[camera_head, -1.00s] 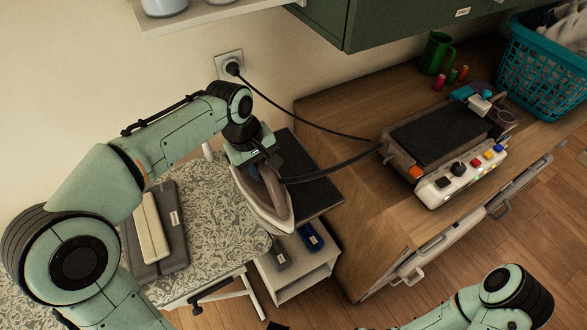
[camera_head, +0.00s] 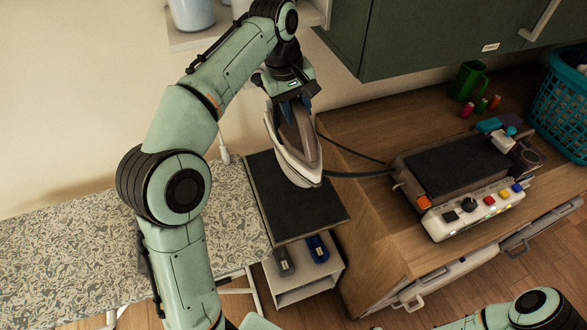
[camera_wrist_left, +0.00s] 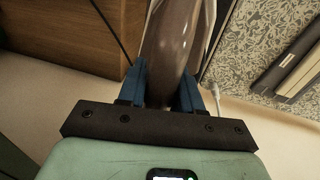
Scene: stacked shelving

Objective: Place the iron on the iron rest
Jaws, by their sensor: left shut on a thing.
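My left gripper (camera_head: 296,104) is shut on the iron (camera_head: 303,160), a grey-and-white one. It holds the iron with its pointed end hanging down, above the back part of a dark flat pad (camera_head: 285,210) at the ironing board's end. In the left wrist view, the blue fingers (camera_wrist_left: 162,75) clasp the iron's grey-brown body (camera_wrist_left: 172,40). A steam station with a dark top (camera_head: 452,160) and coloured buttons stands on the wooden cabinet to the right. I cannot tell for sure whether the pad or the station top is the iron rest. My right gripper is out of view.
The patterned ironing board (camera_head: 80,235) extends left. A cord (camera_head: 360,174) runs from the station towards the iron. A green wall cabinet (camera_head: 400,35) hangs close right of the iron. Thread spools, a green mug (camera_head: 468,80) and a teal basket (camera_head: 565,110) stand on the wooden cabinet.

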